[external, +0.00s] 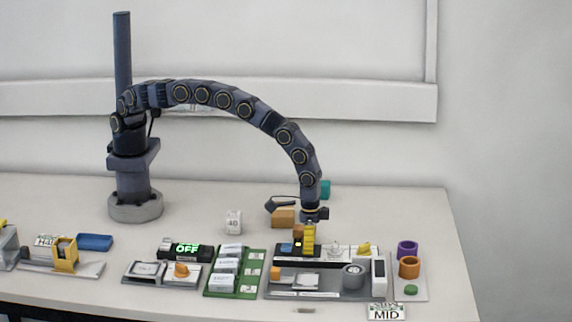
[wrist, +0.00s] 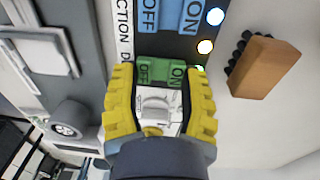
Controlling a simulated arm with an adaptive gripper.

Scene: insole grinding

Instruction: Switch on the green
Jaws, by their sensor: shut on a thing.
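The green switch (wrist: 160,73), marked OFF on its left half and ON on its right, sits on a dark panel (wrist: 180,46) in the wrist view. My gripper (wrist: 160,76) has its yellow fingertips on either side of the green switch, shut on it. I cannot tell which half is pressed. A blue switch (wrist: 170,15), also marked OFF and ON, is beside it, with round lights (wrist: 205,46) along the panel's edge. In the external view my gripper (external: 308,252) points down over the panel and hides the green switch.
An orange-brown block (wrist: 264,67) lies right of the panel; it shows behind my gripper in the external view (external: 283,218). A white knob (wrist: 154,107) is between my fingers. A green tray with white boxes (external: 251,287) stands left, and purple and orange rings (external: 409,267) stand right.

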